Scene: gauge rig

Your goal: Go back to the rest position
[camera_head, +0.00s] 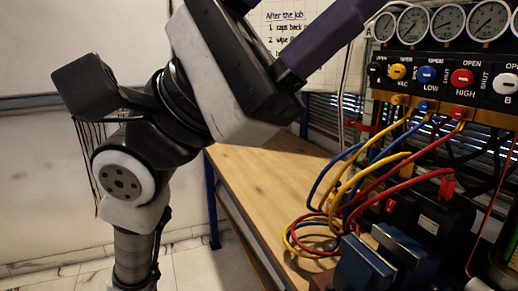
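My arm (215,75) rises at the left of the head view, bent at its elbow, and a dark purple link (325,38) of it runs up to the right and out at the top edge. My gripper is out of the frame, so its fingers and anything in them cannot be seen. The gauge rig (440,60) stands at the right, with a row of round dials (448,22) above several coloured knobs (462,78).
Yellow, blue and red hoses (365,172) hang from the rig and loop over the wooden bench (262,172). Blue and black equipment (385,258) stands at the lower right. A paper notice (283,25) hangs behind my arm. The bench's left part is bare.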

